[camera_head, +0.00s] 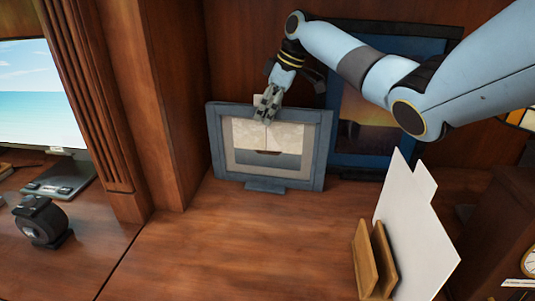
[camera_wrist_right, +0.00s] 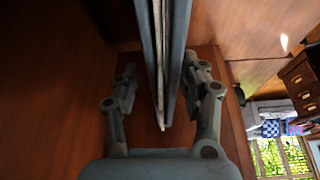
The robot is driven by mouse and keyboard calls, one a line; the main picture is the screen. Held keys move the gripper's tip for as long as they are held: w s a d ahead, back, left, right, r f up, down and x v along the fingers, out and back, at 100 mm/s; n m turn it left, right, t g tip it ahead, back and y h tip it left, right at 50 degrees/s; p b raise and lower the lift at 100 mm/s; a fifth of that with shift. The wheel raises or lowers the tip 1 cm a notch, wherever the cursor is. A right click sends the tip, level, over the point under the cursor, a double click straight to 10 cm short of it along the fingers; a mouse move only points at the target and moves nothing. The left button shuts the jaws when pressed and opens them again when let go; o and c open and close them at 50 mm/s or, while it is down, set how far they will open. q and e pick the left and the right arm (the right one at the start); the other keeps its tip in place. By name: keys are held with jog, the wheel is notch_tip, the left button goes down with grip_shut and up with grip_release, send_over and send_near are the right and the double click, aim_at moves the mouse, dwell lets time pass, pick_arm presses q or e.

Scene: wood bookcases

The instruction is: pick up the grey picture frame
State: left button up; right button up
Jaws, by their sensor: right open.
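The grey picture frame (camera_head: 242,147) stands upright on the wooden shelf in the head view, with a pale picture of a boat in it. My right gripper (camera_head: 267,112) is at its top edge and hides a bit of the upper border. In the right wrist view my right gripper (camera_wrist_right: 166,88) is open, one finger on each side of the frame (camera_wrist_right: 176,50), which shows edge-on between them. I cannot tell whether a finger touches it. My left gripper is not in view.
A larger blue-framed picture (camera_head: 375,140) leans behind at the right, partly behind my right arm. A white panel (camera_head: 412,230) and a wooden holder (camera_head: 374,260) stand at front right. A wooden pillar (camera_head: 160,100) is close at left. The shelf in front is clear.

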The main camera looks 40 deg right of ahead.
jog(key=shift+f, duration=0.1)
grip_shut()
dwell(0.3)
jog(key=shift+w, duration=0.1)
dwell(0.3)
